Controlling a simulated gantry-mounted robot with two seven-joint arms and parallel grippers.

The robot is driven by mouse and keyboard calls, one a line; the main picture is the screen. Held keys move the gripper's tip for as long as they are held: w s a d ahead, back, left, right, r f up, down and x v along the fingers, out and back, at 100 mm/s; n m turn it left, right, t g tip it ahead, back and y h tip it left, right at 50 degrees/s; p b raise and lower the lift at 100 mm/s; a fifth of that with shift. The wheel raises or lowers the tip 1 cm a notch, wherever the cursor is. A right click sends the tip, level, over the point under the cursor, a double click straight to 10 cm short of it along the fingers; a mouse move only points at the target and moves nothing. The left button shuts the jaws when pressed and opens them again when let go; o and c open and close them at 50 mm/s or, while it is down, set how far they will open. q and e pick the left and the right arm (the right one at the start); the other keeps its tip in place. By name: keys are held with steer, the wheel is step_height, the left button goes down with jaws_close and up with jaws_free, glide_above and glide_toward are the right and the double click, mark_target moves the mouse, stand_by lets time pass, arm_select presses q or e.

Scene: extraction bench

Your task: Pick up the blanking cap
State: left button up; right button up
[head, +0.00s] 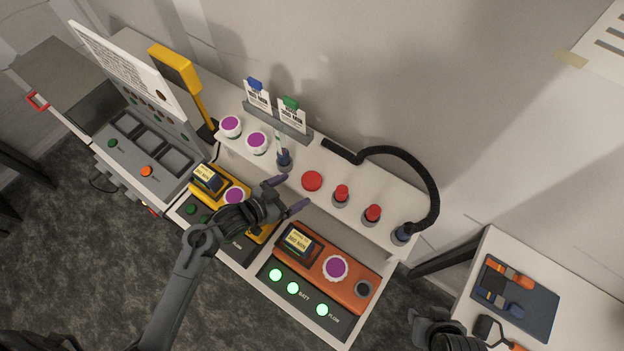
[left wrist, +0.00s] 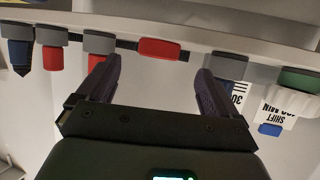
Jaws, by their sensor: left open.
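A low round red cap (head: 312,181) sits on the white shelf, left of two red-topped grey ports (head: 342,193) (head: 373,213). I take this low red cap for the blanking cap. My left gripper (head: 287,194) is open and empty, just in front of the shelf, with its fingers pointing towards the red cap. In the left wrist view, which looks upside down, the red cap (left wrist: 160,50) stands beyond the fingertips, between the two fingers and apart from both. A dark part of my right arm shows at the bottom right; its jaws cannot be made out.
A blue-tipped port (head: 284,160) and two purple-topped white knobs (head: 256,142) (head: 230,126) stand left of the cap. A black hose (head: 425,180) arches at the shelf's right end. An orange unit (head: 318,262) and yellow unit (head: 208,180) lie below the shelf.

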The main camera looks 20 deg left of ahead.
mark_target(308, 182)
arm_select(q)
steer(key=shift+r+p+x, duration=0.15)
steer(key=shift+p+x, duration=0.1)
steer(key=shift+x, duration=0.9)
steer(key=shift+r+p+x, duration=0.1)
steer(key=shift+p+x, duration=0.1)
steer(key=shift+x, duration=1.7)
steer(key=c, duration=1.1)
steer(key=shift+r, duration=0.1)
steer(key=shift+c, duration=0.2)
